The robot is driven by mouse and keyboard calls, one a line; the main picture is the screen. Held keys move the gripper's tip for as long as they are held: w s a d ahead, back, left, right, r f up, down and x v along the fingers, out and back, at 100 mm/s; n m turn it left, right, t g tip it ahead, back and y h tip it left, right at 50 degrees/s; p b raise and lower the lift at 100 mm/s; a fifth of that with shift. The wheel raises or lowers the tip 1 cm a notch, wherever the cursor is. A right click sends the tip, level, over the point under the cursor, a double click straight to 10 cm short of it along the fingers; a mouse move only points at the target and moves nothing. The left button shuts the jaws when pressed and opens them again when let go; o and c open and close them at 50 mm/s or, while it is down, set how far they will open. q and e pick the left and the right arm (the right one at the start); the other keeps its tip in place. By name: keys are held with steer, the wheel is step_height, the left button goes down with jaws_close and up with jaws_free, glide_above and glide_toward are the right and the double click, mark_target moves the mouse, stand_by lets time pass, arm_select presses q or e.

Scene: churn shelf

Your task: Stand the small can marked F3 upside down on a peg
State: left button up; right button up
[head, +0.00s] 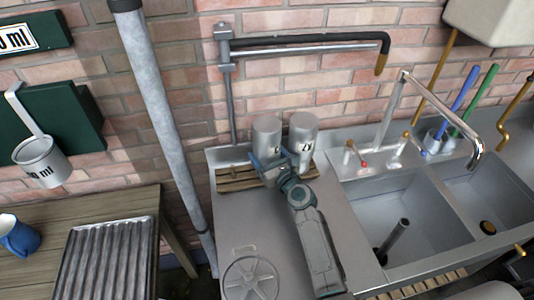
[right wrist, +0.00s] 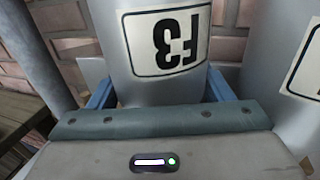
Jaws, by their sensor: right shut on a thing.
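The small can marked F3 (head: 267,130) is a grey metal cylinder above the slatted wooden rack at the back of the counter. In the right wrist view its F3 label (right wrist: 167,42) reads upside down, so the can is inverted. My right gripper (head: 268,170) is shut on this can, with blue fingers on either side of it. The can's lower end is hidden by the gripper, so I cannot tell whether it is on a peg. The wooden rack (head: 236,184) shows a bare part to the left. My left gripper is not in view.
A second grey can (head: 302,130) stands close to the right of the F3 can, over the rack. A pipe rail (head: 310,47) runs above. The tap (head: 440,105) and sink (head: 395,215) lie to the right; a thick grey pipe (head: 165,110) rises at the left.

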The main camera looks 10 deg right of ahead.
steer(key=shift+f, duration=0.3)
stand_by(0.5)
steer(key=o, duration=1.2)
steer(key=shift+c, duration=0.2)
